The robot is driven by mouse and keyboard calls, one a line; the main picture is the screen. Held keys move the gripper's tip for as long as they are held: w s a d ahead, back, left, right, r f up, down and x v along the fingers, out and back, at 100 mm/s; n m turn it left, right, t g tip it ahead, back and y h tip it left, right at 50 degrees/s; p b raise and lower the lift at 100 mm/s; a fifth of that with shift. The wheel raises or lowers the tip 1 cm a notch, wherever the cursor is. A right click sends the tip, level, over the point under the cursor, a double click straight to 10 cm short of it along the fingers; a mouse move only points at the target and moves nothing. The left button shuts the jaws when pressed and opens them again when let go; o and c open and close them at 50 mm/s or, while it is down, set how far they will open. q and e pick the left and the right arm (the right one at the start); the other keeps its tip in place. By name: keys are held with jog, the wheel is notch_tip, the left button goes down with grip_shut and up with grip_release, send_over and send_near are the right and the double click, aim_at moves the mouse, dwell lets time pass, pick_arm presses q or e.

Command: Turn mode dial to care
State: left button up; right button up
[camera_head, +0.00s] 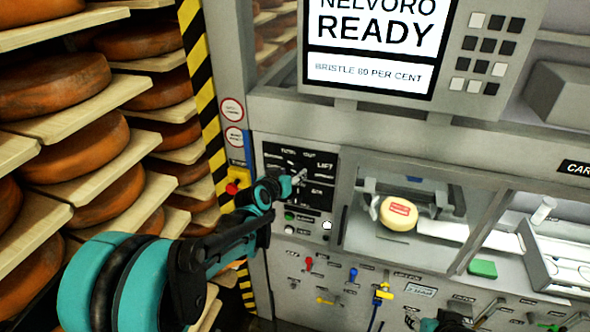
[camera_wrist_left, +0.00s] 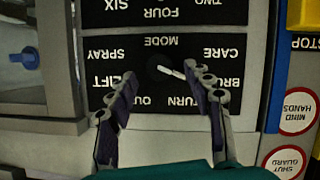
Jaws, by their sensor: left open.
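The mode dial (camera_wrist_left: 164,69) is on a black panel (camera_wrist_left: 150,20) and shows upside down in the left wrist view. Its pale pointer aims right and slightly down in that picture, towards the partly covered label starting with BR, below the CARE label (camera_wrist_left: 225,53). SPRAY, LIFT, OUT and TURN are the other labels around it. My left gripper (camera_wrist_left: 162,84) is open, its fingers on either side of the dial's lower area; whether they touch it I cannot tell. In the head view my left gripper (camera_head: 294,179) is at the panel and covers part of it.
A yellow-based red stop button (camera_head: 233,187) is left of the panel. A glass-fronted chamber with a cheese wheel (camera_head: 398,213) is to the right. Shelves of cheese wheels (camera_head: 85,140) fill the left. A dark and teal part, apparently my right gripper (camera_head: 452,322), shows at the bottom edge.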

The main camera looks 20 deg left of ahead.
aim_at(295, 171)
pick_arm(q)
jog(key=x, duration=0.2)
jog(key=shift+w, duration=0.3)
jog(key=shift+w+d+f, duration=0.1)
jog(key=shift+w+f, duration=0.1)
jog(key=shift+w, duration=0.15)
jog(key=shift+c, duration=0.2)
jog(key=c, duration=1.1)
jog(key=n+h+b, duration=0.1)
jog(key=b, duration=0.1)
jog(key=n+h+b, duration=0.1)
jog(key=n, duration=0.1)
jog(key=shift+f+t+b, duration=0.2)
jog(key=shift+t+b, duration=0.1)
jog(key=shift+b, duration=0.1)
jog(key=shift+a+n+h+b, duration=0.2)
jog(key=shift+n+h+b, duration=0.8)
jog(key=shift+n+b, duration=0.55)
jog(key=shift+r+t, duration=0.1)
jog(key=shift+t, duration=0.2)
